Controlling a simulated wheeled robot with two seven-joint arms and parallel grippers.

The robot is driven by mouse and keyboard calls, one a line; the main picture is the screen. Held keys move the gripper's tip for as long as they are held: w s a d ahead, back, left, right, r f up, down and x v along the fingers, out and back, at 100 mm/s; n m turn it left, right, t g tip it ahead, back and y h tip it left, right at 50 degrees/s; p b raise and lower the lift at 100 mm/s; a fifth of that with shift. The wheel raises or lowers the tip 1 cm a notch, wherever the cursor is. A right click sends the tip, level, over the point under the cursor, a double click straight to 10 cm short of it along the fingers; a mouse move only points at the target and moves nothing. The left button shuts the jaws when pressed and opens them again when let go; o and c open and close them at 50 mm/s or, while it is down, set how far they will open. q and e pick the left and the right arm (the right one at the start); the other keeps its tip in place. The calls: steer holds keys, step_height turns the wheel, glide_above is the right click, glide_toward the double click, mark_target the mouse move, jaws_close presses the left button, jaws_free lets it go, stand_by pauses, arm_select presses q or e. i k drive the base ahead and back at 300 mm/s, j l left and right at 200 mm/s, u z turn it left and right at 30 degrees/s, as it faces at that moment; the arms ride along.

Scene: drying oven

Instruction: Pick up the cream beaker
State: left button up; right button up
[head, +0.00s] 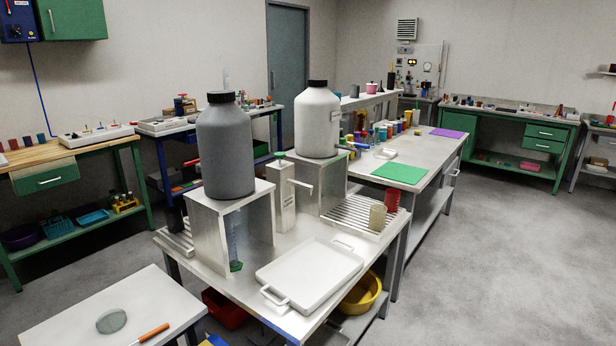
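The cream beaker (377,217) stands upright on the slatted drain rack (362,208) near the right edge of the metal table. A red beaker (392,200) stands right behind it, and the two overlap a little in the picture. The cream beaker looks empty of any grip, with nothing of mine near it. Neither my left nor my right gripper shows in the head view.
A white tray with handles (310,274) lies at the table's front. A grey jug (226,148) and a white jug (317,121) stand on metal stands to the left. A yellow bowl (361,294) sits underneath. Open floor (480,260) lies to the right.

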mark_target(377, 216)
steer(key=i+l, duration=0.95)
steer(key=i+l+u, duration=0.15)
steer(key=i+l, duration=0.8)
steer(key=l+u, duration=0.8)
steer(key=l, duration=0.25)
